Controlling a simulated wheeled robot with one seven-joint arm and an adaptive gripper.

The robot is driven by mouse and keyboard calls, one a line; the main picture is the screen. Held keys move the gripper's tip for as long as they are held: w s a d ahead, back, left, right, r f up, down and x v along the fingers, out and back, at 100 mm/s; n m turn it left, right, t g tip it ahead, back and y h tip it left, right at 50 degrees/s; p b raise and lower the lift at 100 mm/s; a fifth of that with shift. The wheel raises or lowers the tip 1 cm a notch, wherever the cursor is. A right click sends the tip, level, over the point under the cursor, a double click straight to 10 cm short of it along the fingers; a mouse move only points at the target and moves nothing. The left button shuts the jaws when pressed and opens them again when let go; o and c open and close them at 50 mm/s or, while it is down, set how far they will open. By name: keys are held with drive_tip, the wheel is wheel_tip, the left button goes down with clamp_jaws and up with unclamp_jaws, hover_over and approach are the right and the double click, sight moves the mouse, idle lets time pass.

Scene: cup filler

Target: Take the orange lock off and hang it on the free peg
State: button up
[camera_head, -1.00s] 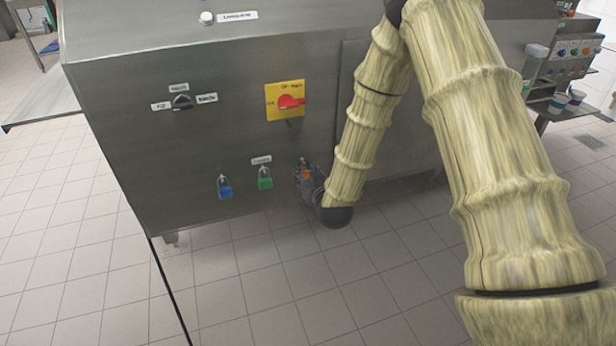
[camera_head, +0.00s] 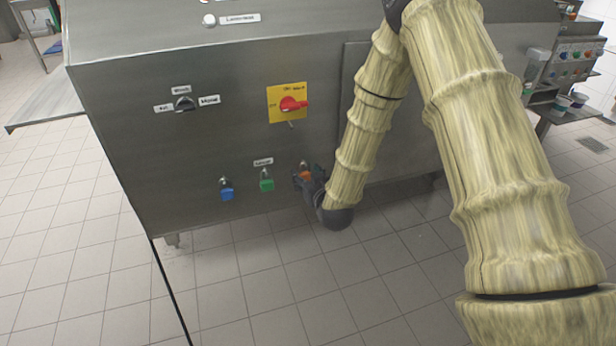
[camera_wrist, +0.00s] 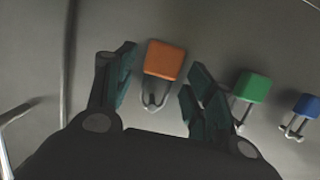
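The orange lock (camera_head: 305,175) hangs low on the steel cabinet front, right of the green lock (camera_head: 266,184) and blue lock (camera_head: 227,194). My gripper (camera_head: 313,184) is at the orange lock and partly covers it in the head view. In the wrist view, the orange lock (camera_wrist: 164,60) is between the open fingers of my gripper (camera_wrist: 160,68), with a gap on each side. Its grey shackle points down in that view. The green lock (camera_wrist: 252,86) is just outside the right finger. I cannot make out a free peg; a small thin stub (camera_head: 290,124) sits below the red switch.
The red rotary switch (camera_head: 292,104) on its yellow plate is above the locks. A black selector knob (camera_head: 184,104) is to the left. The blue lock (camera_wrist: 305,106) is at the right in the wrist view. The tiled floor (camera_head: 240,290) is clear.

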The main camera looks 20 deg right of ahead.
idle(0.3)
drive_tip(key=v, duration=1.2)
drive_tip(key=s+f+g, duration=0.7)
drive_tip(key=s+f, duration=0.6)
drive_tip(key=f, duration=0.5)
drive_tip(key=s+f+g, duration=0.4)
drive_tip(key=s+f, duration=0.2)
drive_tip(key=s, duration=0.7)
drive_tip(key=s+f+g, duration=0.4)
drive_tip(key=s+f, duration=0.2)
drive_tip(key=s, duration=0.6)
wheel_tip(320, 180, up, 21)
drive_tip(key=p, duration=2.1)
drive_tip(key=shift+f+m+h, duration=0.25)
drive_tip(key=shift+m+h, duration=0.05)
drive_tip(key=shift+m, duration=0.1)
drive_tip(key=shift+w+a, duration=0.1)
drive_tip(key=shift+a, duration=0.05)
